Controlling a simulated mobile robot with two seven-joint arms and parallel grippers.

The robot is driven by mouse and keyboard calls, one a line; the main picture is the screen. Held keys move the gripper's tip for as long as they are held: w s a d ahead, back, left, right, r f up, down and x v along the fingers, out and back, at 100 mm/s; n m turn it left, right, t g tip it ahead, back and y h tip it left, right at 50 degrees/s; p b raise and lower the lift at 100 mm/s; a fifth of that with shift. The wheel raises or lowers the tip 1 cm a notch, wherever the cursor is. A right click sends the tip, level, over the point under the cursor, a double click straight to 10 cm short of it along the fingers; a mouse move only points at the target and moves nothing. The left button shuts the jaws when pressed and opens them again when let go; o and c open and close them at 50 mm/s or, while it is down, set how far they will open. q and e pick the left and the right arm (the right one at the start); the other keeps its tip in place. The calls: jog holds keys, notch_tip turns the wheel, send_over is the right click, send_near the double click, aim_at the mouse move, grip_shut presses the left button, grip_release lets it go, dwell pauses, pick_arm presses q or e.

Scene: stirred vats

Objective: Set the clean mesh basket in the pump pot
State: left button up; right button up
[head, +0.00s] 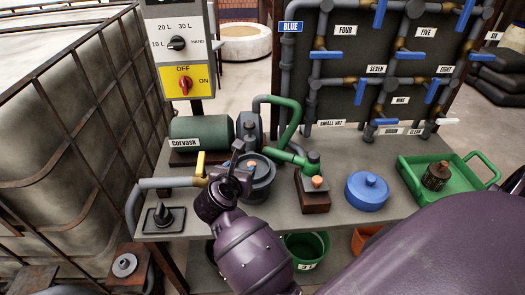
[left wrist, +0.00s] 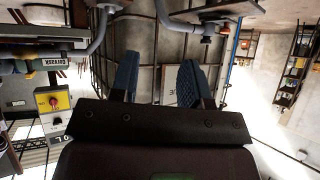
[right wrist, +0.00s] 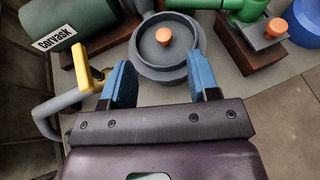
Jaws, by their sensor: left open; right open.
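The grey round pot (head: 261,182) stands on the bench beside the green pipe. An orange knob sits at its centre, and it also shows in the right wrist view (right wrist: 165,55). I cannot tell whether the knob belongs to a lid or a basket. A dark brown canister-like piece (head: 436,176) lies in the green tray (head: 466,188); I cannot tell if it is the mesh basket. My right gripper (right wrist: 161,76) is open and empty, just in front of the pot. My left gripper (left wrist: 157,80) is open and empty, facing a caged tank.
A brown block with an orange knob (head: 314,196) and a blue lid-like disc (head: 367,192) stand right of the pot. The green Corvask cylinder (head: 202,133) and yellow valve handle (head: 200,164) are left. A pipe board (head: 340,75) rises behind. A green bucket (head: 306,250) is below.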

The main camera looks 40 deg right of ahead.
jog(key=s+d+r+n+t+h, duration=0.25)
jog(key=d+n+t, duration=0.2)
jog(key=n, duration=0.35)
jog(key=s+a+f+m+g+y, duration=0.1)
jog(key=s+f+m+y, duration=0.5)
jog(key=s+f+m, duration=0.4)
jog(key=s+a+f+m+g+y, duration=0.1)
jog(key=s+f+m+y, duration=0.5)
jog(key=m, duration=1.7)
jog(key=s+a+f, duration=0.1)
jog(key=s+f, duration=0.2)
jog(key=s, duration=0.1)
jog(key=shift+f, duration=0.35)
jog(key=shift+s+y, duration=0.1)
jog(key=shift+y, duration=0.15)
